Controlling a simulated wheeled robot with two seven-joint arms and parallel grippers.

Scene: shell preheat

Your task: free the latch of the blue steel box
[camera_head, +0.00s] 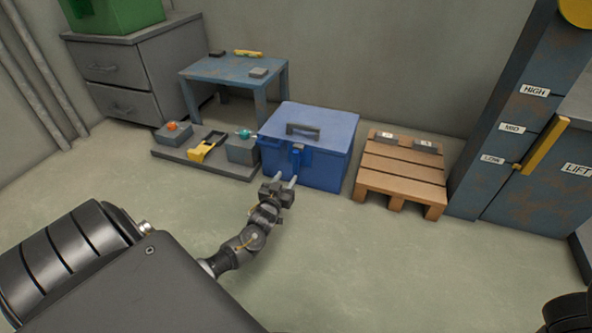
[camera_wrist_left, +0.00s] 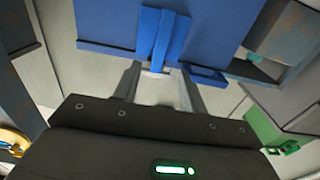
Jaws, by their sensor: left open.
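The blue steel box (camera_head: 330,160) stands on the floor with its lid down and a dark handle (camera_head: 303,130) on top. Its blue latch (camera_head: 296,156) is on the front face, and it looks closed against the box. My left gripper (camera_head: 285,180) is open and empty, low in front of the box near the latch. In the left wrist view, the latch (camera_wrist_left: 163,38) lies ahead, its end between the two spread fingertips (camera_wrist_left: 158,72) in the picture. I cannot tell whether they touch it. My right gripper is not in view.
A low grey platform (camera_head: 215,166) with a yellow-handled device (camera_head: 206,146) is left of the box. A wooden pallet (camera_head: 400,185) is right, then a blue cabinet (camera_head: 540,180) with a yellow lever (camera_head: 545,146). A small blue table (camera_head: 228,70) stands behind. The front floor is clear.

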